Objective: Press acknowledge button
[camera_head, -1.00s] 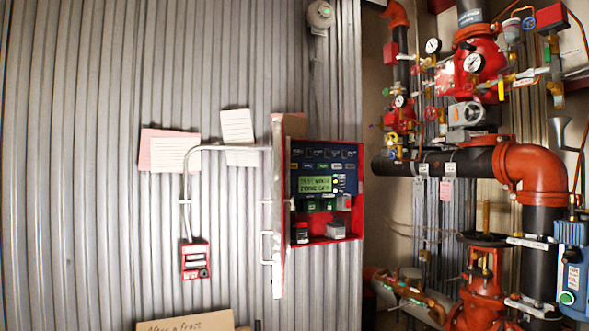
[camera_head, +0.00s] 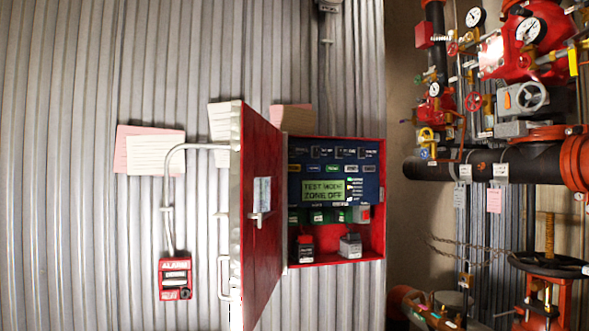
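A red alarm panel box (camera_head: 375,240) is mounted on the corrugated wall, right of centre. Its red door (camera_head: 262,190) stands open, swung out to the left. Inside is a dark blue control face (camera_head: 368,187) with a lit green display (camera_head: 323,190) reading "TEST MODE" and a second line like "ZONE OFF". Below the display is a row of small green buttons (camera_head: 318,216) and a red and white one (camera_head: 364,213). Their labels are too small to read, so I cannot tell which is the acknowledge button. Neither of my grippers is in view.
A small red alarm pull station (camera_head: 175,279) hangs on the wall at lower left, with a conduit above it. Paper notes (camera_head: 150,152) are on the wall. Red and black pipes, valves and gauges (camera_head: 527,30) fill the right side. Two small blocks (camera_head: 350,246) sit in the box's bottom.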

